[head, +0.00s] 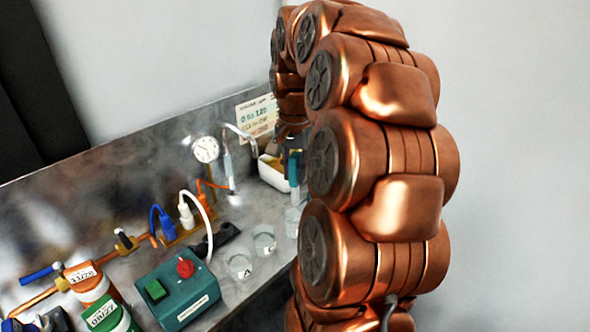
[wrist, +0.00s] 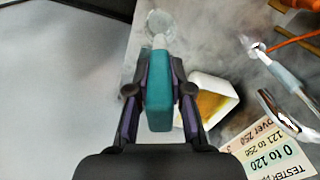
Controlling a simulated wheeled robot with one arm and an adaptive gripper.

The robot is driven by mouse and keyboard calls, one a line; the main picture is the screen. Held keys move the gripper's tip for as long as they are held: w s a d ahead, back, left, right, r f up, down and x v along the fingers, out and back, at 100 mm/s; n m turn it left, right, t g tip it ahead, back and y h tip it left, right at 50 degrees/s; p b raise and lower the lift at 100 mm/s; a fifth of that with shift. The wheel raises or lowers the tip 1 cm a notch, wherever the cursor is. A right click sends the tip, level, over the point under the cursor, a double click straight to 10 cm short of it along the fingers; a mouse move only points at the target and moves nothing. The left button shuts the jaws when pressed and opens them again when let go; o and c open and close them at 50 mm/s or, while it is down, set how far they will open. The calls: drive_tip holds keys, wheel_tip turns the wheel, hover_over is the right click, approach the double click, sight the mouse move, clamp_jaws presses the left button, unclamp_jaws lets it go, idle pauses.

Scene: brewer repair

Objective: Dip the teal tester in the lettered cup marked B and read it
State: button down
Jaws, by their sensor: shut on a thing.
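My gripper (wrist: 157,95) is shut on the teal tester (wrist: 157,82), which sits between the two fingers with its pale tip pointing away from the wrist. In the head view the tester (head: 293,168) hangs upright beside my arm, above a clear cup (head: 292,221) partly hidden by the arm. No letter shows on that cup. A clear cup (wrist: 161,20) also shows just beyond the tip in the wrist view; I cannot tell whether the tip is inside it. Cup A (head: 240,267) and cup C (head: 264,240) stand nearer on the metal counter.
A white tray (head: 272,178) with yellow inside stands behind the tester. A printed tester chart (wrist: 273,150) reads 0 to 120, 121 to 250 and over 250. A gauge (head: 206,149), a teal box with a red knob (head: 178,290) and cables crowd the left.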

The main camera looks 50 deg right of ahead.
idle(0.4)
drive_tip(key=shift+r+g+p, duration=0.1)
drive_tip(key=shift+g+p, duration=0.55)
drive_tip(key=shift+g, duration=0.45)
drive_tip(key=shift+g+p, duration=0.75)
drive_tip(key=shift+g, duration=1.25)
drive_tip(key=shift+f, duration=0.2)
drive_tip(key=shift+s+t+b, duration=0.1)
drive_tip(key=shift+t+b, duration=0.5)
drive_tip(key=shift+b, duration=0.4)
drive_tip(key=t+b, duration=0.4)
drive_tip(key=b, duration=0.1)
drive_tip(key=shift+f, duration=0.15)
drive_tip(key=shift+r+t, duration=0.25)
drive_tip(key=shift+t, duration=0.25)
